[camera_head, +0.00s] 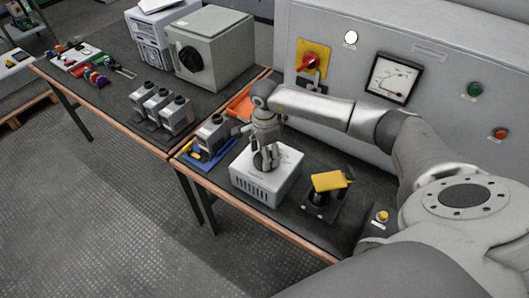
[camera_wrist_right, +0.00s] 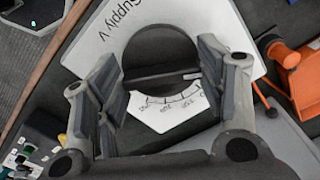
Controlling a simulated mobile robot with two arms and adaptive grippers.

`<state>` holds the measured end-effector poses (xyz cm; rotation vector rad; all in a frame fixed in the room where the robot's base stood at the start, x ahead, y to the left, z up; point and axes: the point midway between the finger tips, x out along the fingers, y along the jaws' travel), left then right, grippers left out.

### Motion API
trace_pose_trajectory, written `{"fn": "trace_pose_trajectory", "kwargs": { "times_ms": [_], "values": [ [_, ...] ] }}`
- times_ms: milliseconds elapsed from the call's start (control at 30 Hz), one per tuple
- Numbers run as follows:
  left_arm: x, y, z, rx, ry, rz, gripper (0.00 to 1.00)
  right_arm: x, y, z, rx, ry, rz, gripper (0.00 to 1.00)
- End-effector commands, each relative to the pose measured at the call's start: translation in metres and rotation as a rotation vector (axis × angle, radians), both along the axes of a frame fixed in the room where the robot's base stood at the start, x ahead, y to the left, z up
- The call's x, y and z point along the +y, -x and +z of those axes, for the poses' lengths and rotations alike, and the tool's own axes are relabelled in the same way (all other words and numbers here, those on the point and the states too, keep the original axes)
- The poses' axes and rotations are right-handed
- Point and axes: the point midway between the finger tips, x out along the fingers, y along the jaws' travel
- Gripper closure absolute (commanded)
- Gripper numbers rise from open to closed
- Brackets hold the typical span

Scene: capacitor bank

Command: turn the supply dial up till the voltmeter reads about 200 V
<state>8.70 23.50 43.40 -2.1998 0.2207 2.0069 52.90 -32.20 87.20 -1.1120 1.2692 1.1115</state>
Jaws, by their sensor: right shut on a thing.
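The supply (camera_head: 262,188) is a white box with a vented front on the bench. Its black dial (camera_wrist_right: 160,62) shows in the right wrist view, between the "Supply V" print and a printed scale. My right gripper (camera_head: 267,158) points down over the box top, its fingers on either side of the dial and shut on it. My left gripper is not in view.
A yellow-topped device (camera_head: 331,181) stands right of the supply. The cabinet carries a red rotary switch (camera_head: 310,63), and a green button (camera_head: 475,89).

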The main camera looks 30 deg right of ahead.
Motion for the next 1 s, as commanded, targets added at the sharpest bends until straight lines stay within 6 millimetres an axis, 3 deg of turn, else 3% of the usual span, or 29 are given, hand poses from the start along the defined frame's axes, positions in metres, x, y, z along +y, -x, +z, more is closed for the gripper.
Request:
{"fn": "trace_pose_trajectory", "kwargs": {
  "times_ms": [267, 1000],
  "values": [
    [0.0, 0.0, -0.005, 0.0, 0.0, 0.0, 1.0, 0.0, 0.0, -0.001, 0.0, 0.0, -0.067, 0.6],
    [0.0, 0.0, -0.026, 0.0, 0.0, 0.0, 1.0, -0.001, -0.002, 0.0, -0.001, -0.001, -0.49, 0.6]
  ]
}}
